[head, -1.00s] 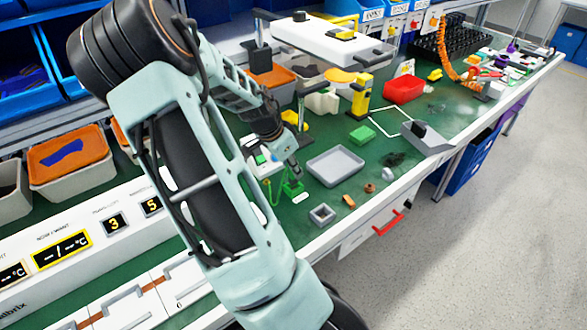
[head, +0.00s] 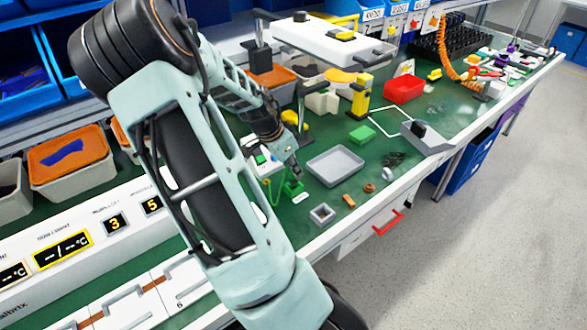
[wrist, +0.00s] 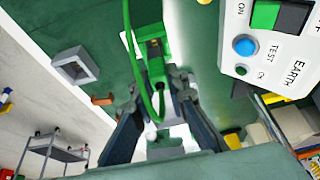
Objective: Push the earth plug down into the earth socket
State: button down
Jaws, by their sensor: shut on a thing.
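My gripper (wrist: 158,84) is shut on the green earth plug (wrist: 155,68), with a dark finger on each side of it. A green cable (wrist: 129,35) loops out from the plug. A green block with a dark, yellowish opening (wrist: 152,46) lies right at the plug's far end; I cannot tell how deep the plug sits in it. In the head view, my gripper (head: 292,170) points down at the green parts (head: 291,190) on the bench. The white tester box (wrist: 262,62), marked EARTH and TEST, stands close to the right in the wrist view.
A grey square holder (wrist: 74,66) and an orange-brown piece (wrist: 103,100) lie to the left in the wrist view. A grey tray (head: 335,166) lies right of my gripper in the head view. The bench's front edge (head: 330,236) is close.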

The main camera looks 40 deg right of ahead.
jog(key=shift+f+b, duration=1.05)
jog(key=shift+f, duration=0.55)
jog(key=c, duration=1.8)
grip_release()
jog(key=v, duration=1.2)
